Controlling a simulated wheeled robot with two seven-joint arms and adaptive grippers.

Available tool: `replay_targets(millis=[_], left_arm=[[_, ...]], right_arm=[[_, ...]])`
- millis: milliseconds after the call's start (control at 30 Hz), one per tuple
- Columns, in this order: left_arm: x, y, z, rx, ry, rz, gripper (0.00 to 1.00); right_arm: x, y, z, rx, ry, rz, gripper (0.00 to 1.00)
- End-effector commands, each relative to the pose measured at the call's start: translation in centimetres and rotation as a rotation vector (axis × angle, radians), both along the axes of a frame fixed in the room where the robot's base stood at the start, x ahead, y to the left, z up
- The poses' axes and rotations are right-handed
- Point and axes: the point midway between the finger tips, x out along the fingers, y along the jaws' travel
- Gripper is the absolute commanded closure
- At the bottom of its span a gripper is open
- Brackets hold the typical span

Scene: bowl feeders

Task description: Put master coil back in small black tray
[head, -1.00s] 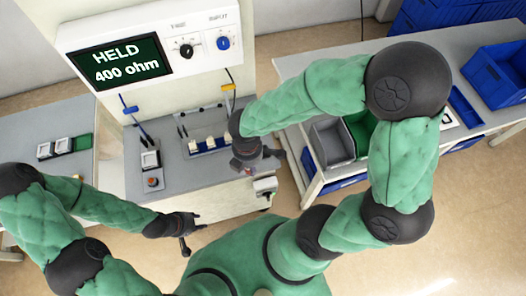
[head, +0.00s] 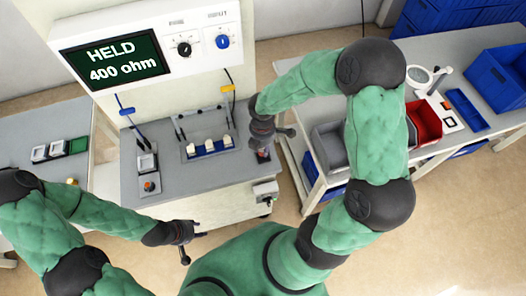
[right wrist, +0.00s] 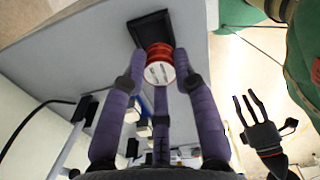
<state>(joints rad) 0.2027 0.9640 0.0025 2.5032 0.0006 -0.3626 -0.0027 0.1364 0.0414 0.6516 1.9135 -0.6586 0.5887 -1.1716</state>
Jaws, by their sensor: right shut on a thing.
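The master coil (right wrist: 160,66), with red-orange windings and a white label on its end, sits between the fingers of my right gripper (right wrist: 160,85) in the right wrist view. My right gripper is shut on it. The small black tray (right wrist: 138,30) lies just beyond the coil, which overlaps its near edge in that view; I cannot tell whether the coil touches it. In the head view my right gripper (head: 262,152) is at the right end of the grey bench, and a little red shows under it. My left gripper (head: 190,240) is empty with fingers spread, off the bench's front edge.
A tester with a screen (head: 112,60) reading "HELD 400 ohm" stands behind the bench (head: 205,175). A fixture with white blocks (head: 208,146) is left of my right gripper. A side table on the right holds a grey bin (head: 330,140) and a red bin (head: 425,122).

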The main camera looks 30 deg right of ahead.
Motion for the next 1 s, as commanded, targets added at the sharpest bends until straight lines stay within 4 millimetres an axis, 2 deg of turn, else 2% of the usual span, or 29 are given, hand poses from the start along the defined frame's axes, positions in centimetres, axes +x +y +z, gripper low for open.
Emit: replay_targets(millis=[167,400,800,833,900,1000], left_arm=[[0.0,0.0,-0.3,0.000,0.000,0.000,0.60],[0.0,0.0,-2.0,0.000,0.000,0.000,0.60],[0.0,0.0,-2.1,0.000,0.000,0.000,0.60],[0.0,0.0,-2.1,0.000,0.000,0.000,0.60],[0.0,0.0,-2.0,0.000,0.000,0.000,0.60],[0.0,0.0,-2.0,0.000,0.000,0.000,0.60]], right_arm=[[0.5,-0.5,-0.9,0.000,0.001,-0.001,1.00],[0.6,-0.7,-4.2,0.000,0.001,-0.001,1.00],[0.6,-0.7,-4.5,0.000,0.000,-0.001,1.00],[0.6,-0.7,-4.5,0.000,0.000,-0.001,0.68],[0.6,-0.7,-4.4,0.000,0.000,-0.001,0.48],[0.6,-0.7,-4.4,0.000,0.000,-0.001,0.47]])
